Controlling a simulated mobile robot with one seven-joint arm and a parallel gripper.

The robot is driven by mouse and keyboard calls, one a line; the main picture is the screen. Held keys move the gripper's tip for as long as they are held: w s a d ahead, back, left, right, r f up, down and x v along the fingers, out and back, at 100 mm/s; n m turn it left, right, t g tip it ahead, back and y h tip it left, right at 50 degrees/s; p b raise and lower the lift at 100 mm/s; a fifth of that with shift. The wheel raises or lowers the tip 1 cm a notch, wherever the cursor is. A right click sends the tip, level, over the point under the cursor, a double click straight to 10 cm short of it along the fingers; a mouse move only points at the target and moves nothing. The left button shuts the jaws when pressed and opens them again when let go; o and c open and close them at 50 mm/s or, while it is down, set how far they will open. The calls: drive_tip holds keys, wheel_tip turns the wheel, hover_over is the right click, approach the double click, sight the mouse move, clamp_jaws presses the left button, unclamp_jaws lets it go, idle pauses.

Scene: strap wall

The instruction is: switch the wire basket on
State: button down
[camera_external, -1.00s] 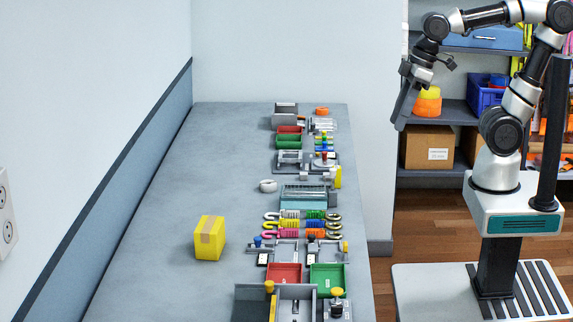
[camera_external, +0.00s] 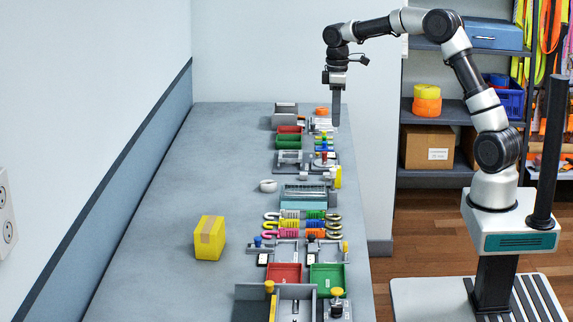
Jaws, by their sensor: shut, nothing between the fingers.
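No switch state can be read at this size. A teal tray with a grey ribbed top (camera_external: 304,194) sits mid-bench; I cannot tell whether it is the wire basket. A pale, wire-like item (camera_external: 321,125) lies near the far right edge of the bench and is also too small to identify. My gripper (camera_external: 336,124) is shut and empty, pointing straight down above the far right edge of the bench, near that pale item. I cannot tell its exact height over it.
The grey bench (camera_external: 190,170) has a row of small fixtures along its right side, including a red tray (camera_external: 284,273) and a green tray (camera_external: 327,278). A yellow box (camera_external: 209,238) stands left of them. The bench's left part is clear. Shelves (camera_external: 450,111) stand behind.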

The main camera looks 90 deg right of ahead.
sight(335, 170)
idle(0.3)
wheel_tip(335, 170, down, 14)
idle(0.5)
wheel_tip(335, 170, down, 5)
drive_tip(key=b, duration=0.2)
drive_tip(key=shift+r+b, duration=0.2)
drive_tip(key=shift+b, duration=0.1)
drive_tip(key=shift+r+p, duration=0.3)
wheel_tip(335, 170, up, 14)
drive_tip(key=p, duration=0.2)
drive_tip(key=shift+p, duration=0.3)
